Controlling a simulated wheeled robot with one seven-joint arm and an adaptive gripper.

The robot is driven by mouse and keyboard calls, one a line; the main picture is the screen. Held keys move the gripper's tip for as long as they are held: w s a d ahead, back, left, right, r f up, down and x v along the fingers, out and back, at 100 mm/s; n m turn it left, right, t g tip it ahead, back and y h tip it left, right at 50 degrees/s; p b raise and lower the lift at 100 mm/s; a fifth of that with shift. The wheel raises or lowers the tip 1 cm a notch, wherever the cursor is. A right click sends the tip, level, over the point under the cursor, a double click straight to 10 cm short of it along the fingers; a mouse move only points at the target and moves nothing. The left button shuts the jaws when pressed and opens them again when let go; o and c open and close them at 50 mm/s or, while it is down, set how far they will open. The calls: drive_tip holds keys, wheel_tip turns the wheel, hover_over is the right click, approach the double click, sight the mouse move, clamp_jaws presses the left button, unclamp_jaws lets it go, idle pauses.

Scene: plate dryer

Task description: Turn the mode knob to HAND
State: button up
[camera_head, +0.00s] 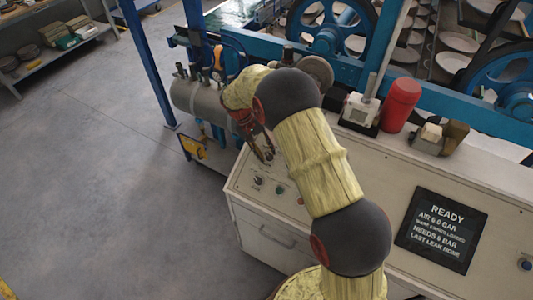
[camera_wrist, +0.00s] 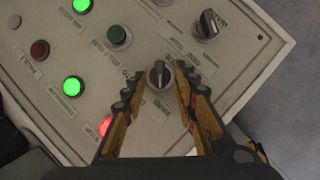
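The sloped control panel (camera_wrist: 243,58) carries two black rotary knobs. One knob (camera_wrist: 159,75) lies between the fingertips of my gripper (camera_wrist: 158,80), its pointer ridge running up and down in the wrist view. The fingers are apart, with a visible gap on each side of this knob. The second knob (camera_wrist: 207,24) sits up and to the right, its ridge slightly tilted. The labels are too small to read, so I cannot tell which is the mode knob. In the head view my gripper (camera_head: 262,150) is over the panel's left end.
A green button (camera_wrist: 118,36), lit green lamps (camera_wrist: 73,86), a dark red button (camera_wrist: 39,49) and a lit red lamp (camera_wrist: 105,127) are near the knobs. A READY display (camera_head: 441,230) and a red cylinder (camera_head: 400,104) stand to the right. Open floor (camera_head: 110,180) lies left.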

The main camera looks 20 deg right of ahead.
drive_tip(key=v, duration=1)
drive_tip(key=shift+r, duration=0.3)
drive_tip(key=shift+a, duration=0.1)
drive_tip(key=s+a+f+n+y, duration=0.1)
drive_tip(key=s+f+n, duration=0.1)
drive_tip(key=s+f, duration=0.15)
drive_tip(key=s+d+r+t+y+b, duration=0.1)
drive_tip(key=s+r+b, duration=0.3)
drive_tip(key=s, duration=0.6)
drive_tip(key=s+d+r+t+y+b, duration=0.1)
drive_tip(key=s+d+r+t+b, duration=0.1)
drive_tip(key=s, duration=0.9)
drive_tip(key=s+d+r+m+t+y+b, duration=0.1)
drive_tip(key=s+r+t+b, duration=0.3)
drive_tip(key=s, duration=0.6)
drive_tip(key=shift+s+d+r+t+b, duration=0.35)
drive_tip(key=shift+d+r+b, duration=0.25)
drive_tip(key=shift+r+b, duration=0.25)
